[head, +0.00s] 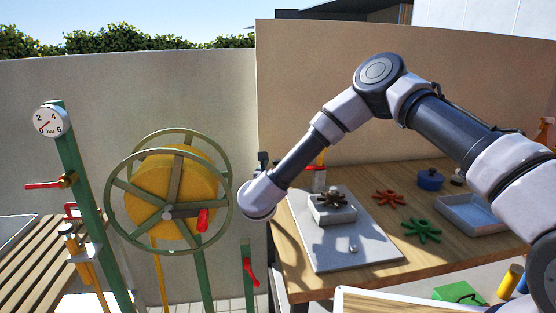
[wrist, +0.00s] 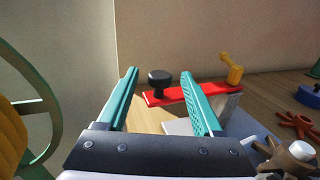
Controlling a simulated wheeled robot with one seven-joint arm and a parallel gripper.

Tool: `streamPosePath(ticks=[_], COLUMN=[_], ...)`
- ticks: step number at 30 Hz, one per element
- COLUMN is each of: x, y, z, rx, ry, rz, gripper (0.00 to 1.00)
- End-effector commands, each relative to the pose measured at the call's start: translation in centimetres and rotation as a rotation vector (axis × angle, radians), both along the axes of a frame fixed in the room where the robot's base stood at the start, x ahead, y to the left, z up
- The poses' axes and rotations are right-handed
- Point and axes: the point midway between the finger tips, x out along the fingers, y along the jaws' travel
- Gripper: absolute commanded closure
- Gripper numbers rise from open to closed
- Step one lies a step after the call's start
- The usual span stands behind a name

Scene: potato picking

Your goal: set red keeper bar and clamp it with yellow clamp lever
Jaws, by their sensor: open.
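The red keeper bar (wrist: 165,97) lies roughly level in the wrist view, with a black knob (wrist: 160,78) standing on its left end. Its right part rests on a grey block (wrist: 228,106). The yellow clamp lever (wrist: 231,68) stands upright at the bar's right end; it also shows in the head view (head: 320,158). My gripper (wrist: 160,73) is open, and the knob appears between its two teal fingers, apart from both. The right finger covers part of the bar. I cannot tell the depth between fingertips and knob. In the head view my arm's end hides the gripper.
On the wooden table (head: 290,262) are a grey plate (head: 335,258) with a small block (head: 332,214), red (head: 389,198) and green (head: 421,230) star-shaped knobs, a blue pot (head: 430,180) and a tray (head: 470,214). A large handwheel (head: 113,226) stands left of my arm, and a wall rises behind.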

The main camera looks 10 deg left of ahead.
Motion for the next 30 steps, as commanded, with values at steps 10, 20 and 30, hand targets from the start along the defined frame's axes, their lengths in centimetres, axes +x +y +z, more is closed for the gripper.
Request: streamPosePath(ticks=[10, 20, 30], x=[-4.9, -5.1, -2.8], y=[-0.3, -0.4, 1.8], z=[0.0, 0.0, 10.3], rx=[0.0, 0.0, 0.113], ry=[0.0, 0.0, -0.236], rz=[-0.001, -0.001, 0.219], gripper=[0.32, 0.32, 0.32])
